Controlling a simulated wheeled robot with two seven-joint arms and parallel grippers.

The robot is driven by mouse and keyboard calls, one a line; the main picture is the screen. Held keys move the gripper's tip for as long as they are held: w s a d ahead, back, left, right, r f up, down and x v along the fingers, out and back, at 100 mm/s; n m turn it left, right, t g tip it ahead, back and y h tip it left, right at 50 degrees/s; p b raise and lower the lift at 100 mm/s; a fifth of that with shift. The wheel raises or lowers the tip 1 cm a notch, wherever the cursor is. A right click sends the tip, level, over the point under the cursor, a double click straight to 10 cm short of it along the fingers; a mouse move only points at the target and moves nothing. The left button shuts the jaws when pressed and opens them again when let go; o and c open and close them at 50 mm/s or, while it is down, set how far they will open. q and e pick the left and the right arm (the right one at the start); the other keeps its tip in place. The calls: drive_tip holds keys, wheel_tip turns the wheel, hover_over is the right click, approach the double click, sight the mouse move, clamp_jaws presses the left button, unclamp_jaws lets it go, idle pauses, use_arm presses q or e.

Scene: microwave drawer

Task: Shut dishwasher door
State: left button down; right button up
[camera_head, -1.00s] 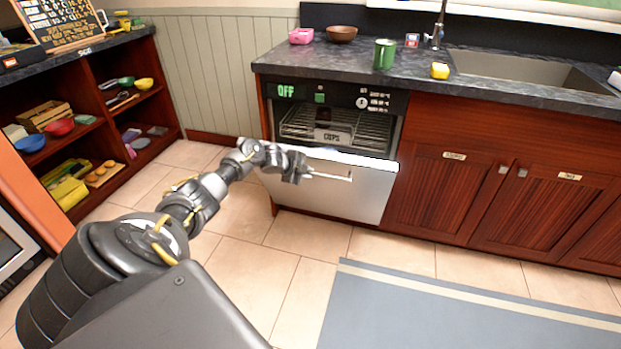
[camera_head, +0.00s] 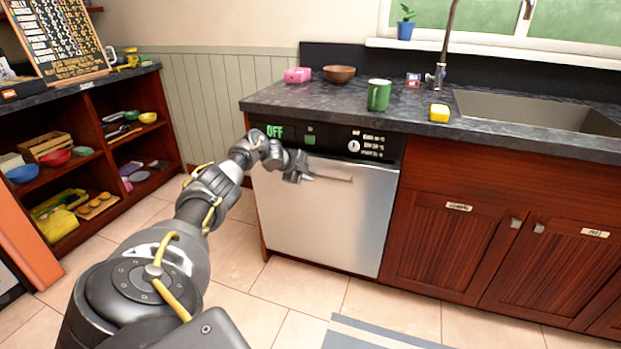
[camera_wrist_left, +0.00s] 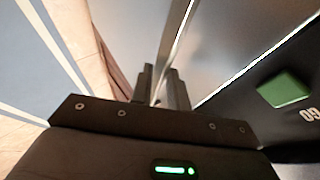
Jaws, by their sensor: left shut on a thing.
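The dishwasher door (camera_head: 325,222) is a silver panel under the counter. It stands upright, level with the cabinet fronts, and the rack inside is hidden. The black control panel (camera_head: 335,141) above it shows a green OFF. My left gripper (camera_head: 305,170) is at the left end of the door's thin bar handle (camera_head: 333,179), shut on it. In the left wrist view the fingers (camera_wrist_left: 160,88) close around the thin handle bar, with the silver door (camera_wrist_left: 230,45) beyond. My right gripper is not in view.
A green mug (camera_head: 378,95), a yellow sponge (camera_head: 439,113), a wooden bowl (camera_head: 339,75) and a pink container (camera_head: 297,75) stand on the dark counter (camera_head: 420,104). Red-brown cabinets (camera_head: 450,235) are to the right. An open shelf (camera_head: 90,140) is at the left. Tiled floor lies in front.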

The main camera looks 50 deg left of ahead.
use_arm(q)
drive_tip(key=shift+r, duration=0.15)
drive_tip(key=c, duration=1.5)
unclamp_jaws()
drive_tip(key=shift+s, duration=0.15)
drive_tip(key=p+v, duration=0.1)
drive_tip(key=v, duration=0.2)
drive_tip(key=shift+a+r, duration=0.1)
drive_tip(key=shift+r, duration=0.05)
drive_tip(key=v, duration=0.7)
drive_tip(key=shift+s+p, duration=0.15)
drive_tip(key=shift+p, duration=0.15)
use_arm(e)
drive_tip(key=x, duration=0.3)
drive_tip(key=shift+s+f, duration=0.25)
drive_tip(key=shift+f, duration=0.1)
